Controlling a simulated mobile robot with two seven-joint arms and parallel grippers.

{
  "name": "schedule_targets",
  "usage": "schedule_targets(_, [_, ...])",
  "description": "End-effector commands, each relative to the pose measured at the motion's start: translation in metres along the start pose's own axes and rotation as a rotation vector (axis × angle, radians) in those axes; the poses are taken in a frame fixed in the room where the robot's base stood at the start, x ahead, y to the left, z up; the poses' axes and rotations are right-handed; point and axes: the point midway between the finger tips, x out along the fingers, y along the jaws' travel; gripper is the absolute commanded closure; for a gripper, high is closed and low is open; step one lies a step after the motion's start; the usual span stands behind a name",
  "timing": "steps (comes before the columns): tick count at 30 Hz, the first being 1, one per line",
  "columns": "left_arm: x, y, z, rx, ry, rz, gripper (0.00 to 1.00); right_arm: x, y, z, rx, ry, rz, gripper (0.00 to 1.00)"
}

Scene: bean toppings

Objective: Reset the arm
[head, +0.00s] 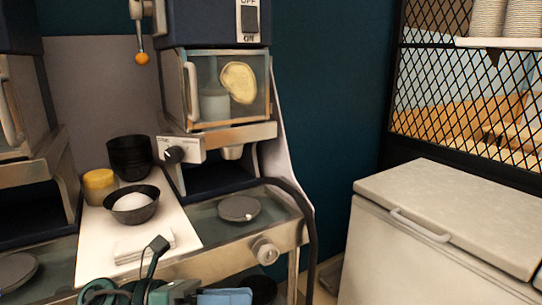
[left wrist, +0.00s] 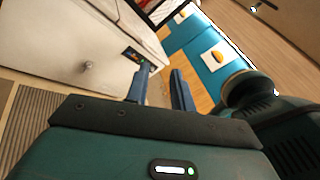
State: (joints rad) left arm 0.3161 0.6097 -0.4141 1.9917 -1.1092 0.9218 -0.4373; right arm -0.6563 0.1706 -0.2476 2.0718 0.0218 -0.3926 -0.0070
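My left gripper (left wrist: 160,82) shows in the left wrist view as two blue fingers standing apart with nothing between them. Beyond them are a white cabinet front and a wood-coloured floor. In the head view, part of my left arm (head: 150,292) is at the bottom edge, in front of the counter. Its dark green body and a blue piece show there, partly cut off by the frame. My right gripper is not in either view.
A dark bowl (head: 133,215) with something white in it, a yellow container (head: 99,190) and black stacked bowls (head: 130,165) stand on the counter by a machine (head: 215,90). A white chest freezer (head: 440,215) is at the right. A black hose hangs beside the machine.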

Motion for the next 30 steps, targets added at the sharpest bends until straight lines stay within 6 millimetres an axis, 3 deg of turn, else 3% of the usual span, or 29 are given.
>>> schedule_targets(3, [-0.003, 0.009, 0.004, -0.457, -0.394, -0.078, 0.76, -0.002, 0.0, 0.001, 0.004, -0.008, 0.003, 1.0])
schedule_targets(5, [-0.015, 0.026, 0.0, -0.698, -0.585, -0.093, 0.76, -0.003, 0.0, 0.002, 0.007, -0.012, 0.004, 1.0])
schedule_targets(7, [-0.034, 0.052, -0.018, -0.988, -0.805, -0.089, 0.76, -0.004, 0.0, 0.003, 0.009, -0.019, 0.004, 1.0])
schedule_targets(8, [-0.043, 0.064, -0.03, -1.116, -0.898, -0.083, 0.76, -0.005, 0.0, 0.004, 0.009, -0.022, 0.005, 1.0])
schedule_targets(12, [-0.079, 0.109, -0.117, -1.667, -1.289, -0.016, 0.76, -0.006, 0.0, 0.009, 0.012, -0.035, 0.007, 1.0])
schedule_targets(15, [-0.093, 0.118, -0.182, -1.961, -1.486, 0.042, 0.76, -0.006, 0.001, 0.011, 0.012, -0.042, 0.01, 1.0])
schedule_targets(18, [-0.099, 0.117, -0.234, -2.172, -1.626, 0.097, 0.76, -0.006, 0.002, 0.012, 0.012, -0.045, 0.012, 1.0])
schedule_targets(21, [-0.101, 0.111, -0.268, -2.307, -1.711, 0.136, 0.76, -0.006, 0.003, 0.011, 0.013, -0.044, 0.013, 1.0])
schedule_targets(25, [-0.101, 0.107, -0.286, -2.38, -1.755, 0.159, 0.76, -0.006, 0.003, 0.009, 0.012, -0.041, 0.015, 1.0])
schedule_targets(30, [-0.101, 0.107, -0.288, -2.386, -1.758, 0.162, 0.76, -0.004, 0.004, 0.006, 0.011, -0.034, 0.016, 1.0])
